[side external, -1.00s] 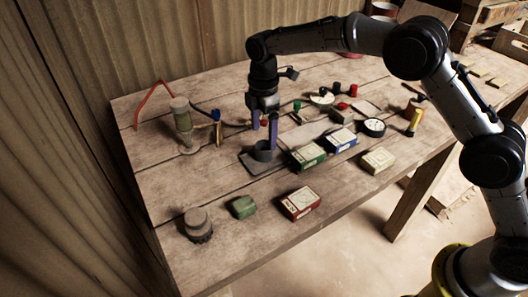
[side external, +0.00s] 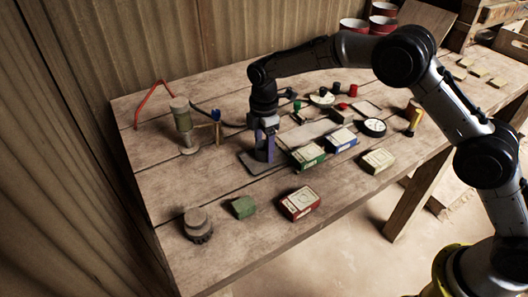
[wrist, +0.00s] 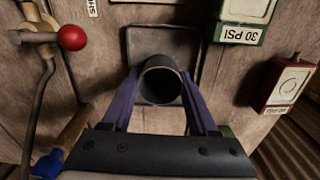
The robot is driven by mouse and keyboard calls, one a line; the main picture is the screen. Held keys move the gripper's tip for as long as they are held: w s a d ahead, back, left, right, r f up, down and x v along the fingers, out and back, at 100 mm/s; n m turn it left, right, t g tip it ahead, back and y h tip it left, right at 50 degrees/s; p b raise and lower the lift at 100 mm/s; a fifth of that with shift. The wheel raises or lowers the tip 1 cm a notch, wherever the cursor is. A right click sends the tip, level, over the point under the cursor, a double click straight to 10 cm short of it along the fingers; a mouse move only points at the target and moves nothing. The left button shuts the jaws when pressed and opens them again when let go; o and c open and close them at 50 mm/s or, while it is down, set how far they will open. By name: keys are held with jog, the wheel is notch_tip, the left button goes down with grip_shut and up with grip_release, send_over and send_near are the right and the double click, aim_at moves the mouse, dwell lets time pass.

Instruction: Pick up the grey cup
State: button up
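The grey cup (wrist: 161,84) stands between the two purple fingers of my gripper in the wrist view, its open mouth towards the camera. My gripper (side external: 265,150) is down around it in the side view, where the fingers hide most of the cup. The fingers (wrist: 160,75) lie close along both sides of the cup. I cannot tell whether they touch it or a thin gap is left. The cup is over a dark square plate (side external: 250,163) on the wooden table.
A green box (side external: 308,156) stands close to the right of the cup. A blue box (side external: 341,140) and a red box (side external: 300,203) are farther off. A valve with a red ball (wrist: 72,37) and pipes lies left in the wrist view. The table's front left is partly clear.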

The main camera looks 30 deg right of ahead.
jog(key=c, duration=0.8)
jog(key=shift+r, duration=0.15)
jog(key=shift+c, duration=0.2)
